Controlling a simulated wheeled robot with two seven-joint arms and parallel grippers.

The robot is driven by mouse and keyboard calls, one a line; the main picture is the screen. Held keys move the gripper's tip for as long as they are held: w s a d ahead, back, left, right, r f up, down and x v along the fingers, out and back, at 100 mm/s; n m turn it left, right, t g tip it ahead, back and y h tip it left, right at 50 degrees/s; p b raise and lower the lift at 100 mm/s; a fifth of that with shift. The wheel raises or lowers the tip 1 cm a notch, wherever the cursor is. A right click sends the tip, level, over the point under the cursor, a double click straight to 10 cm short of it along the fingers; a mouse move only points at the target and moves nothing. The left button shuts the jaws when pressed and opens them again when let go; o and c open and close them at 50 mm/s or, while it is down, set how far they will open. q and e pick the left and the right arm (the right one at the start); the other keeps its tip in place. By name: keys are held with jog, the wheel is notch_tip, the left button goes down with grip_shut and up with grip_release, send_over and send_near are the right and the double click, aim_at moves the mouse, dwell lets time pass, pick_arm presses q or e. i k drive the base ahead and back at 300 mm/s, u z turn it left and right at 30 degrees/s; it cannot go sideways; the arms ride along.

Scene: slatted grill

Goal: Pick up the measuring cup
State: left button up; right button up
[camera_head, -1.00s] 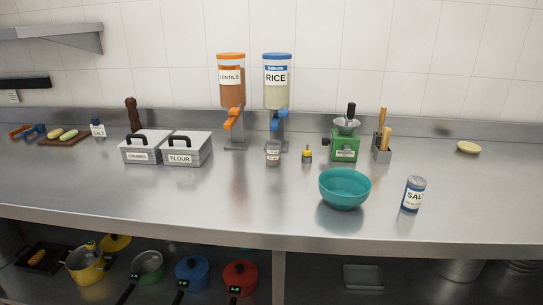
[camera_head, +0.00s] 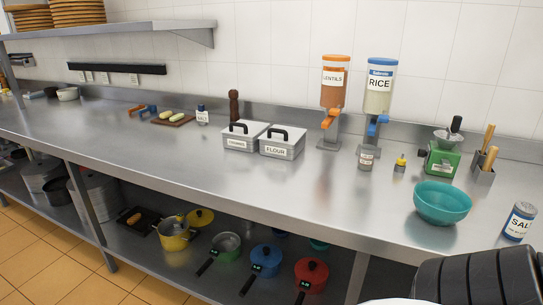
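I cannot pick out the measuring cup for certain. Small orange and blue items (camera_head: 143,110), perhaps measuring cups, lie on the counter left of a cutting board; they are too small to tell. A small labelled jar (camera_head: 366,159) stands by the rice dispenser (camera_head: 378,88). Neither of my grippers shows. A dark ribbed part of my own body and a white part fill the lower right corner.
The steel counter (camera_head: 130,135) is clear at its front left. On it are a cutting board (camera_head: 172,123), two lidded boxes (camera_head: 282,148), the lentils dispenser (camera_head: 334,85), a green grinder (camera_head: 441,160), a teal bowl (camera_head: 442,203) and a salt can (camera_head: 519,222). Pots (camera_head: 265,259) stand below.

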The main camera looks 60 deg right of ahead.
aim_at(367, 157)
jog(key=u, duration=0.65)
jog(key=i, duration=1.25)
jog(key=z, duration=2.95)
